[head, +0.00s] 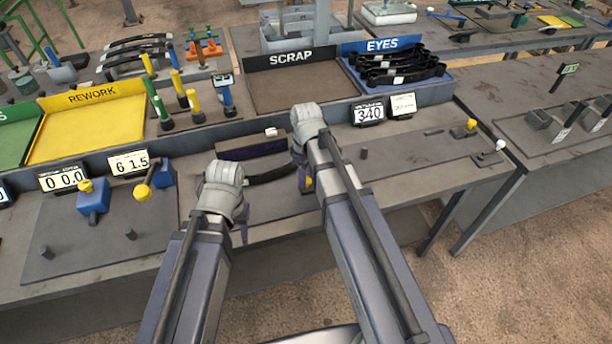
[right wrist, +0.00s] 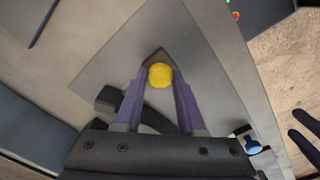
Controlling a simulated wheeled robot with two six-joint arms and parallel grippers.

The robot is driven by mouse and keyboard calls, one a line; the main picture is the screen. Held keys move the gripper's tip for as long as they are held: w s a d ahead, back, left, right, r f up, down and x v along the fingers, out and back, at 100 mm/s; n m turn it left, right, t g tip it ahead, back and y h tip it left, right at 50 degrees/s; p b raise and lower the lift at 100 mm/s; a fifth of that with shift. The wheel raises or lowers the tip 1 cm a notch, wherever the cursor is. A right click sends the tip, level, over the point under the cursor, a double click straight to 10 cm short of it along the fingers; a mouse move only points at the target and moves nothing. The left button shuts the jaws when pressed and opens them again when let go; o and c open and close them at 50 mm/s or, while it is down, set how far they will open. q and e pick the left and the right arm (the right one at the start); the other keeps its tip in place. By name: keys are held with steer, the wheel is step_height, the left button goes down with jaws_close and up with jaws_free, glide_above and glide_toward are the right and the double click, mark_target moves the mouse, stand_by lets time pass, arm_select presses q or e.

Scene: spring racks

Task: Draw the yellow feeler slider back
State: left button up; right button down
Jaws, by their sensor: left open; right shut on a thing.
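The yellow knob of the feeler slider (head: 309,184) shows at the fingers of my right gripper (head: 303,179), over the middle of the bench. In the right wrist view, the round yellow knob (right wrist: 160,75) sits between the fingertips of my right gripper (right wrist: 160,82), which are shut on it. The slider's body under the knob is mostly hidden. My left gripper (head: 242,232) is open and apart from the knob, lower left near the bench's front edge. A black curved leaf (head: 270,174) lies between the two grippers.
Other yellow knobs stand on a gauge at left (head: 142,191) and a fixture at right (head: 471,125). Behind are the yellow rework tray (head: 92,132), the scrap tray (head: 300,90) and the blue eyes tray (head: 434,94) with black leaves. The right bench plate is largely clear.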

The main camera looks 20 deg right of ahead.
steer(key=s, duration=0.5)
steer(key=shift+s+d, duration=0.1)
steer(key=c, duration=0.5)
jaws_free()
steer(key=shift+r, duration=0.1)
step_height(320, 180, up, 8)
steer(key=p, duration=0.7)
steer(key=shift+f+p, duration=0.2)
steer(key=shift+p, duration=0.2)
